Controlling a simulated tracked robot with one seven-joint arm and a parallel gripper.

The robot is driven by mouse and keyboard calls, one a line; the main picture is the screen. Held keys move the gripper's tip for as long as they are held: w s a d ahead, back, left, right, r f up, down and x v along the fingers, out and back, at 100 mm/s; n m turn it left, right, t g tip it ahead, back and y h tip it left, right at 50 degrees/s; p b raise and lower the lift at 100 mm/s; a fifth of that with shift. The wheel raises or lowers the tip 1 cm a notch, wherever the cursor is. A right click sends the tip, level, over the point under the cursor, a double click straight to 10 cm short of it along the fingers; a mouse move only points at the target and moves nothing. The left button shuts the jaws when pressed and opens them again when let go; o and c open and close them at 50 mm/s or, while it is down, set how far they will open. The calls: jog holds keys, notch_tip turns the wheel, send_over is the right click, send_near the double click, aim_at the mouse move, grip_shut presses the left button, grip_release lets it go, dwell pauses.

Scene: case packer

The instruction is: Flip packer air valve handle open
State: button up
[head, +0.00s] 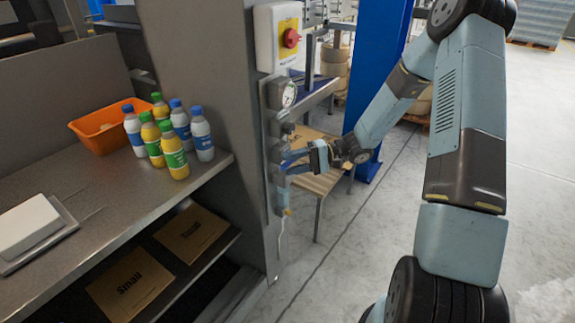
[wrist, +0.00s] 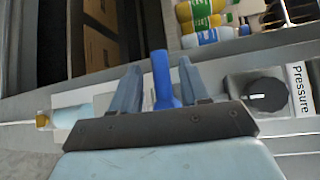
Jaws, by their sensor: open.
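The blue air valve handle (wrist: 162,78) stands between the two fingers of my gripper (wrist: 158,88) in the wrist view. The fingers are open, with a gap visible on each side of the handle. In the head view my gripper (head: 296,160) reaches from the right to the grey valve panel (head: 272,130) on the side of the cabinet. There, the fingers and arm end largely hide the handle. A black knob (wrist: 266,95) labelled "Pressure" sits right of the handle in the wrist view.
Bottles (head: 173,150) and an orange bin (head: 104,128) stand on the shelf at left. A blue post (head: 380,70) rises behind my arm.

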jog(key=shift+s+a+f, duration=0.1)
jog(key=shift+s+a, duration=0.05)
jog(key=shift+a, duration=0.8)
jog(key=shift+c, duration=0.4)
grip_shut()
jog(key=shift+d, duration=0.1)
